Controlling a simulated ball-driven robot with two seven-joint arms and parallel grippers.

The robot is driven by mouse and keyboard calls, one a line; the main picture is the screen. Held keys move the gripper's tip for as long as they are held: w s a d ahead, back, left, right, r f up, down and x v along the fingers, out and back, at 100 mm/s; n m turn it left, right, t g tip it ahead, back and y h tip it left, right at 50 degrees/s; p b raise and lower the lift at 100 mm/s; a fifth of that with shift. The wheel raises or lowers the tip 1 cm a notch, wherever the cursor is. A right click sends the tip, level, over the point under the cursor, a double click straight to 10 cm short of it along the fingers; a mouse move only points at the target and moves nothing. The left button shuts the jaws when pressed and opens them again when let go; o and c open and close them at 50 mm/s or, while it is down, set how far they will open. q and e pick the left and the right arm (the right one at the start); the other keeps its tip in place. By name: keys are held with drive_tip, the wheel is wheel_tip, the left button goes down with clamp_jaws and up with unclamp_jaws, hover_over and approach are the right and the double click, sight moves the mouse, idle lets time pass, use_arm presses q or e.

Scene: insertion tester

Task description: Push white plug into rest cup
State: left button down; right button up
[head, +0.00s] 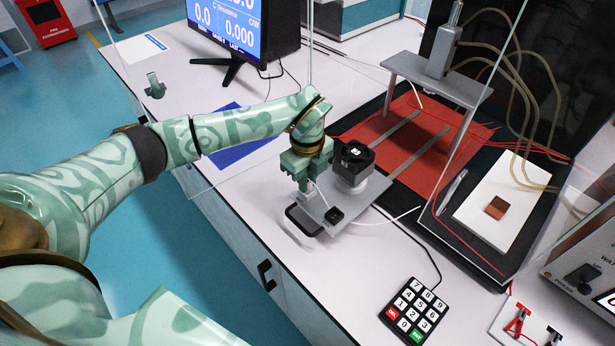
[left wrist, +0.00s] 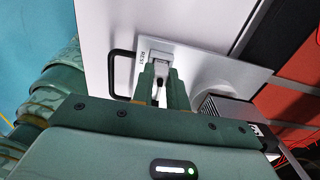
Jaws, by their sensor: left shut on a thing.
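My left gripper (head: 312,188) is low over the handle end of the grey plate (head: 320,208), its fingers pointing down. It also shows in the left wrist view (left wrist: 162,92), with its fingers shut on a pale piece that I take for the white plug (left wrist: 160,70). A thin white lead shows beside the fingers in the head view. The plug's tip and the rest cup are largely hidden by the fingers, so I cannot tell how deep the plug sits. A "REST" label (left wrist: 145,50) lies right by the fingertips. My right gripper is not in view.
A black-topped unit on a white cylinder (head: 352,176) stands close to the right of the gripper. A keypad (head: 414,311) lies in front. A red mat and metal stand (head: 437,78) are behind.

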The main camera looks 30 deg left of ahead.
use_arm(q)
drive_tip(key=shift+f, duration=0.25)
idle(0.3)
drive_tip(key=c, duration=1.3)
unclamp_jaws()
drive_tip(key=shift+r, duration=0.1)
wheel_tip(320, 180, up, 16)
drive_tip(key=p, duration=0.3)
